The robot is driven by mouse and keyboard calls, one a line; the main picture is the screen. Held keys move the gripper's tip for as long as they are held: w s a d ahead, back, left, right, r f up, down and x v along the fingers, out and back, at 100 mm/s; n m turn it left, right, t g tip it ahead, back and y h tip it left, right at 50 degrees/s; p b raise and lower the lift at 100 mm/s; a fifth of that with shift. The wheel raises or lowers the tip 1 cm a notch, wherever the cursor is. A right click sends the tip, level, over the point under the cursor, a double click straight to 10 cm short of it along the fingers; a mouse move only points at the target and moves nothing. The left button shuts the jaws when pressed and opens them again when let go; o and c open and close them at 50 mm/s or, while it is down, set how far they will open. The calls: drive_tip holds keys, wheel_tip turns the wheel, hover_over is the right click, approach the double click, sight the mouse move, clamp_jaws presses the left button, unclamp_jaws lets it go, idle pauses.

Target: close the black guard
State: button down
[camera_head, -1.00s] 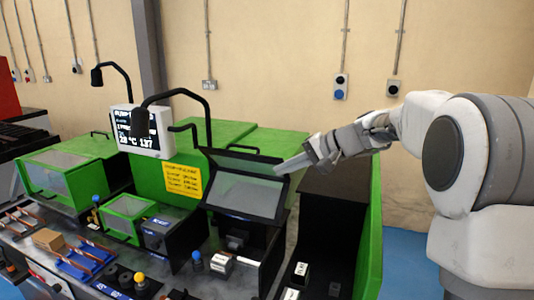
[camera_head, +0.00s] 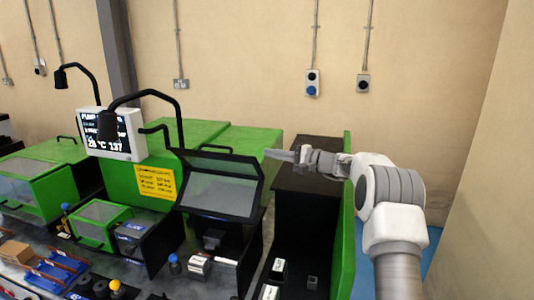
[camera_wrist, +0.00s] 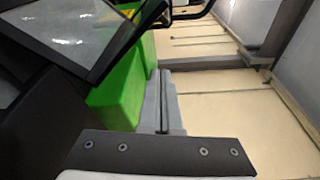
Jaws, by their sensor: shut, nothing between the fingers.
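The black guard (camera_head: 218,184) is a black frame with a clear grey pane, tilted up at the front of the green machine. Its black upper edge stands open above the work area. In the wrist view the guard (camera_wrist: 75,35) fills the upper left, with its pane and dark frame close by. My gripper (camera_head: 270,154) is shut and empty, just right of the guard's upper right corner. It looks apart from the guard, though a light touch is hard to rule out. In the wrist view the gripper's fingers (camera_wrist: 160,105) point away from the camera.
A display (camera_head: 112,133) and a black lamp arm (camera_head: 140,97) stand left of the guard. A yellow notice (camera_head: 156,182) hangs behind it. A black bay with a green side wall (camera_head: 346,215) lies to the right. Small parts and a blue tray (camera_head: 50,272) sit at lower left.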

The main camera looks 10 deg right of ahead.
sight(232, 150)
drive_tip(key=p+x, duration=0.1)
drive_tip(key=x, duration=0.6)
drive_tip(key=shift+w+a, duration=0.15)
drive_tip(key=shift+a, duration=0.2)
drive_tip(key=shift+s+a+r+p, duration=0.15)
drive_tip(key=shift+s+a+r, duration=0.05)
drive_tip(key=shift+s+a, duration=0.5)
drive_tip(key=shift+s+a+r+p, duration=0.15)
drive_tip(key=shift+s+a, duration=0.4)
drive_tip(key=shift+a, duration=0.25)
drive_tip(key=shift+b, duration=0.3)
drive_tip(key=shift+s+b, duration=0.2)
drive_tip(key=shift+b, duration=0.1)
drive_tip(key=shift+s+a+r+n+b, duration=0.15)
drive_tip(key=shift+s+a+n+b, duration=0.05)
drive_tip(key=shift+s+n+b, duration=0.25)
